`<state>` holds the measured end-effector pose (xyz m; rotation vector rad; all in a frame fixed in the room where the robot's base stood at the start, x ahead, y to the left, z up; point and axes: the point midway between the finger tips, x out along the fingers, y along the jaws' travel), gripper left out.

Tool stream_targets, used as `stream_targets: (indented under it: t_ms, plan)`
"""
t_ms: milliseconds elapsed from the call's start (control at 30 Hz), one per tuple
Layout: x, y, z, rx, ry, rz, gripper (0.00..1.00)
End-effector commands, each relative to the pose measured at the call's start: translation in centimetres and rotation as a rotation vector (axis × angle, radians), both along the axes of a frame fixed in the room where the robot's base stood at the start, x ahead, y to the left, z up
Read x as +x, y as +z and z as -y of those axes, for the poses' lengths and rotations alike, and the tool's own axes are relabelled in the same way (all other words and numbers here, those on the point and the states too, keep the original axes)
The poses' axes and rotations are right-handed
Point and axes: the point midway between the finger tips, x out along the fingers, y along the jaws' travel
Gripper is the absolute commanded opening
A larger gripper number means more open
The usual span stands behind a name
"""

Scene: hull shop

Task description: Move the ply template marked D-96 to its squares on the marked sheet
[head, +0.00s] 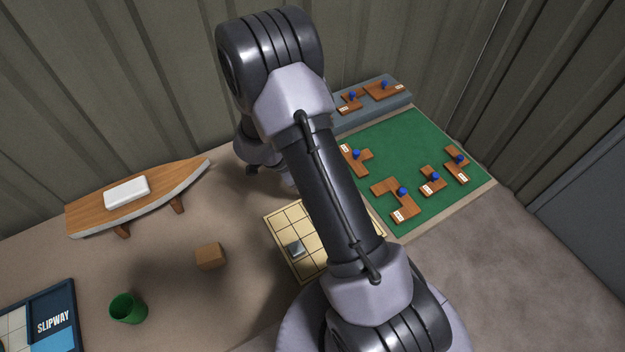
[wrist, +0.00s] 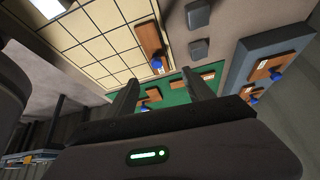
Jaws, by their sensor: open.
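Several brown ply templates with blue knobs and white labels lie on the green mat (head: 405,150): one at far left (head: 356,161), one at the front (head: 399,198), one right of it (head: 432,182), one at far right (head: 457,165). Two more (head: 351,100) (head: 383,90) lie on the blue-grey ledge. No label is readable, so I cannot tell which is D-96. The gridded sheet (head: 282,217) is partly behind my arm. In the wrist view, a template (wrist: 149,38) lies at or over the sheet's edge. My gripper (wrist: 160,76) is open and empty, above the bench.
A wooden block (head: 210,256), green cup (head: 128,308), SLIPWAY box (head: 50,325) and hull model (head: 165,185) stand left. Walls rise behind.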

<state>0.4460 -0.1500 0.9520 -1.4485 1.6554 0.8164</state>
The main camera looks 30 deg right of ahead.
Motion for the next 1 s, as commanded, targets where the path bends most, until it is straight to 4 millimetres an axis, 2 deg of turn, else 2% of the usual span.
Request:
stream_targets:
  t_ms: [67, 133, 167, 200, 233, 267, 300, 367, 400, 433, 500, 600, 633, 733, 1000]
  plan:
    - [2.9, 3.3, -0.6, 0.013, 0.071, 0.112, 0.61]
    - [7.2, 9.2, -2.4, 0.05, 0.22, 0.298, 0.61]
    - [8.9, 12.6, -3.8, 0.077, 0.307, 0.39, 0.61]
    - [10.4, 17.5, -6.4, 0.119, 0.443, 0.504, 0.61]
    - [10.6, 21.2, -8.7, 0.155, 0.551, 0.575, 0.61]
    - [10.1, 24.6, -11.1, 0.192, 0.665, 0.629, 0.61]
    - [8.1, 28.7, -14.5, 0.242, 0.82, 0.675, 0.61]
    - [3.1, 32.8, -18.6, 0.299, 1.036, 0.674, 0.61]
    - [-0.9, 34.1, -20.3, 0.321, 1.155, 0.636, 0.61]
    - [-3.9, 34.5, -21.1, 0.33, 1.227, 0.593, 0.61]
    - [-10.1, 34.2, -21.5, 0.325, 1.343, 0.474, 0.61]
    - [-16.0, 33.0, -20.2, 0.292, 1.404, 0.332, 0.61]
    - [-17.1, 32.6, -19.8, 0.283, 1.409, 0.302, 0.61]
    - [-18.9, 32.1, -19.0, 0.264, 1.413, 0.249, 0.61]
    - [-18.9, 32.1, -18.9, 0.262, 1.414, 0.243, 0.61]
